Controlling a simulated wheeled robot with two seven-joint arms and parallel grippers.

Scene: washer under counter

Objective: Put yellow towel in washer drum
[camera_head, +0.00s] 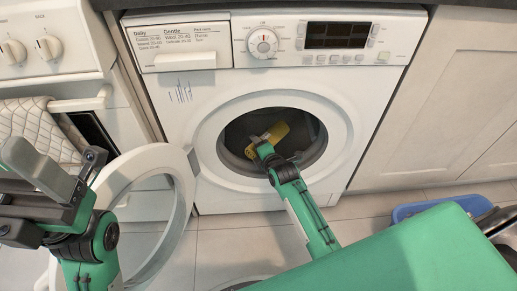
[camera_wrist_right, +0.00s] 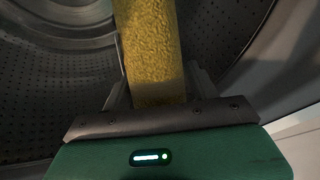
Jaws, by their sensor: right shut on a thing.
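The yellow towel (camera_head: 278,131) is inside the opening of the washer drum (camera_head: 312,128). My right gripper (camera_head: 262,144) reaches through the opening and is shut on the towel. In the right wrist view the towel (camera_wrist_right: 150,45) stands out between the fingers of the right gripper (camera_wrist_right: 155,95), with the perforated drum wall (camera_wrist_right: 225,35) around it. Whether the towel touches the drum wall is unclear. The washer door (camera_head: 181,235) stands open to the left. My left gripper (camera_head: 50,170) is outside, in front of the door, with its fingertips not clear.
The washer (camera_head: 180,110) stands under the dark counter, with a white cabinet (camera_head: 450,100) at its right. A blue basket (camera_head: 405,212) is on the tiled floor at the right. An oven with a quilted cloth (camera_head: 35,122) is at the left.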

